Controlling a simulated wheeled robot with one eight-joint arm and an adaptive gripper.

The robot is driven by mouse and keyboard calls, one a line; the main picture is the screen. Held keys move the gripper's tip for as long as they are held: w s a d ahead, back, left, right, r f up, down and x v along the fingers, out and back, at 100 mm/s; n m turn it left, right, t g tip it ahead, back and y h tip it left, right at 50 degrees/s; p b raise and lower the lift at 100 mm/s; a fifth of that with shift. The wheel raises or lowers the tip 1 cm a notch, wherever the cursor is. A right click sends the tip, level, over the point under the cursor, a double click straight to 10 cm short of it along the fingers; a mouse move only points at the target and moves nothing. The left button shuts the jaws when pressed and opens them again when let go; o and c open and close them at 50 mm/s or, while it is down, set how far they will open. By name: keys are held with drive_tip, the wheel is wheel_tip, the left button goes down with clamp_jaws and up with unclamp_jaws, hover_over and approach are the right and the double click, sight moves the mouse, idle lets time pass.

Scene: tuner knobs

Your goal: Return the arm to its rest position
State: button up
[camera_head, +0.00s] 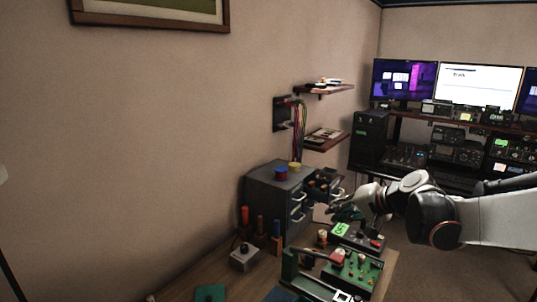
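My arm (432,215) reaches in from the right edge over the far right part of the wooden bench. My gripper (340,209) is the dark end of the arm, above the devices on the bench and close to the grey drawer cabinet. It is small and dark here, so its fingers cannot be made out clearly, nor whether it touches or holds anything. Below it stand a green panel with knobs (355,270) and a dark device with a lit green label (340,229). A grey box with a black knob (244,257) sits further left.
The grey drawer cabinet (275,190) stands behind the bench (185,290), with a drawer pulled out. Several screwdriver-like tools stand in front of it. Wall shelves (325,90) hang above. A desk with monitors (478,86) and radio gear fills the back right. The left side is bare wall.

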drive_tip(key=s+a+r+n+g+h, duration=0.15)
drive_tip(key=s+a, duration=0.25)
drive_tip(key=s, duration=0.5)
drive_tip(key=s+d+f+n+h, duration=0.2)
drive_tip(key=s, duration=0.9)
drive_tip(key=s+d+f+n+h, duration=0.2)
drive_tip(key=s+f+h, duration=0.1)
drive_tip(key=s, duration=0.8)
drive_tip(key=shift+s+d+f, duration=0.15)
drive_tip(key=shift+s+d, duration=0.1)
drive_tip(key=shift+s, duration=0.1)
